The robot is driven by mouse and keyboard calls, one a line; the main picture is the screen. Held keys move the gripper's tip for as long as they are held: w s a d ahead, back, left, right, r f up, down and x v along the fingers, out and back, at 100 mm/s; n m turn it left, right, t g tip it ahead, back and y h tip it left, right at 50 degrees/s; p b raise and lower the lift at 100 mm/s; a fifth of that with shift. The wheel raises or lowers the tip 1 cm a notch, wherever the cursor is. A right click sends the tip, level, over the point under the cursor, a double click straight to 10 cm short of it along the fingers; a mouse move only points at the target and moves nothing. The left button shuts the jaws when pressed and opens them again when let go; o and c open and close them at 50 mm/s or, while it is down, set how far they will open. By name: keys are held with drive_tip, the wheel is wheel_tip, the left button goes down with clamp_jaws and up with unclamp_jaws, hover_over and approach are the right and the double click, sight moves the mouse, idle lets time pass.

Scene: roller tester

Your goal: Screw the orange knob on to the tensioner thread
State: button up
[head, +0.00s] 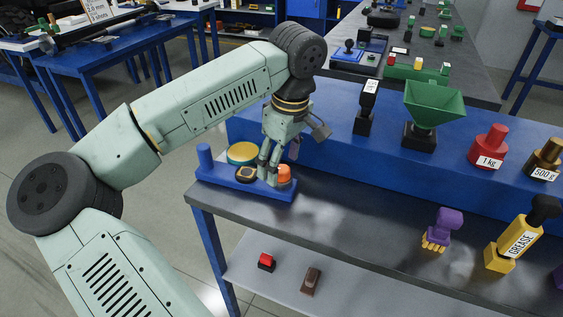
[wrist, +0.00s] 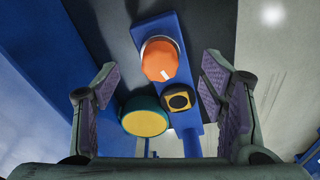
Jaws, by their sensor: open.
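The orange knob (head: 285,173) stands at the right end of the blue roller tester base (head: 222,180). In the wrist view the knob (wrist: 158,62) shows a white mark on its top and sits on the blue plate, between and beyond my fingertips. My gripper (head: 268,172) points down beside the knob, its fingers spread; in the wrist view both fingers (wrist: 159,82) are apart with nothing between the pads. A yellow-faced teal roller (wrist: 144,122) and a yellow block with a dark round centre (wrist: 179,101) are nearby. I cannot make out the tensioner thread; it may be under the knob.
A blue upright post (head: 204,157) rises at the base's left end. A raised blue shelf (head: 330,135) runs behind, with a green funnel (head: 434,105) and a red weight (head: 488,147).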

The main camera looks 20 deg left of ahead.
wheel_tip(320, 180, up, 2)
drive_tip(key=shift+r+p, duration=0.1)
drive_tip(key=shift+p, duration=0.3)
